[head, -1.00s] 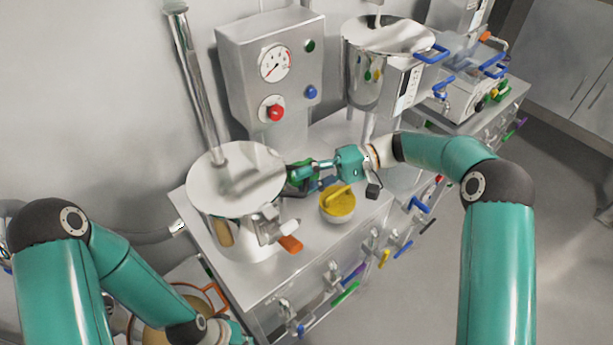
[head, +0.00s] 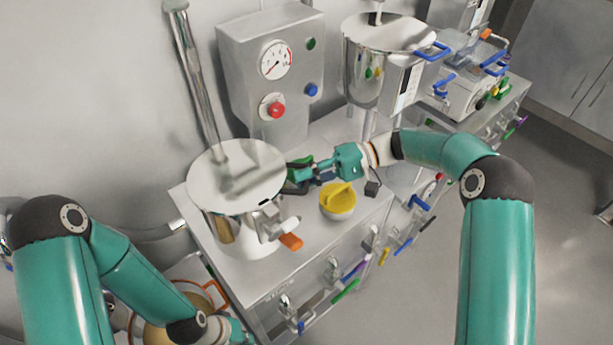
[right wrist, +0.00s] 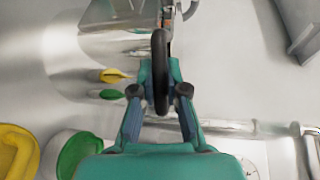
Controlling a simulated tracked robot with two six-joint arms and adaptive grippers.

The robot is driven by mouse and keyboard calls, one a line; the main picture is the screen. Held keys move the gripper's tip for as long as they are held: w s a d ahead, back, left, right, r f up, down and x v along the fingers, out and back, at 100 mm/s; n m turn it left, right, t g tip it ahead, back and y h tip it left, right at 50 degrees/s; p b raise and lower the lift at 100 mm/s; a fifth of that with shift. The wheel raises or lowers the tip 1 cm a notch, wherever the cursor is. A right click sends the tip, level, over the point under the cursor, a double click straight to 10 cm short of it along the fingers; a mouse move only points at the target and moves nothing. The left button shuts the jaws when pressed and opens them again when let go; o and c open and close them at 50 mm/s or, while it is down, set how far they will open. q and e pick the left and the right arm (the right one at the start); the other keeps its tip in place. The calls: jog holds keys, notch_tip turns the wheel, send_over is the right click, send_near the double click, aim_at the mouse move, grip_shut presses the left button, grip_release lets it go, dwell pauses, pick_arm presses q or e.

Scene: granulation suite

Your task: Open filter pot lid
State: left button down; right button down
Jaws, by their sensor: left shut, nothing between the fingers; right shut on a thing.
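The steel pot (head: 228,228) with a flat round lid (head: 236,172) stands on the left bench; its lid lies flat on top. An orange-tipped lever (head: 290,242) sticks out at its front. My right gripper (head: 305,175) is at the right side of this pot, close to the rim. In the right wrist view it is shut on a black ring-shaped handle (right wrist: 160,70), seen edge-on between the fingers. What the handle joins to is hard to make out. My left gripper (head: 238,334) is low at the bottom edge, shut and empty, its fingers largely cut off.
A bowl with a yellow top (head: 338,197) sits on the bench right of the pot. A gauge box (head: 272,75) stands behind. A second steel pot (head: 372,75) is further back. Coloured valve handles line the bench front. A tall pipe (head: 195,80) rises behind the pot.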

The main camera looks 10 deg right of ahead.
jog(key=shift+r+h+p, duration=0.3)
jog(key=shift+r+p, duration=0.1)
jog(key=shift+r, duration=0.2)
jog(key=w+a+r+m+g+h+p, duration=0.1)
jog(key=r+m+p, duration=0.1)
jog(key=r+p, duration=0.2)
jog(key=w+a+r+m+h+p, duration=0.1)
jog(key=w+r+m+p, duration=0.1)
jog(key=r, duration=0.5)
jog(key=shift+w+a+m+g+h+p, duration=0.15)
jog(key=shift+w+m+g+h+p, duration=0.25)
jog(key=shift+p, duration=0.5)
jog(key=shift+s+r, duration=0.1)
jog(key=c, duration=1.2)
grip_release()
jog(key=shift+s, duration=0.1)
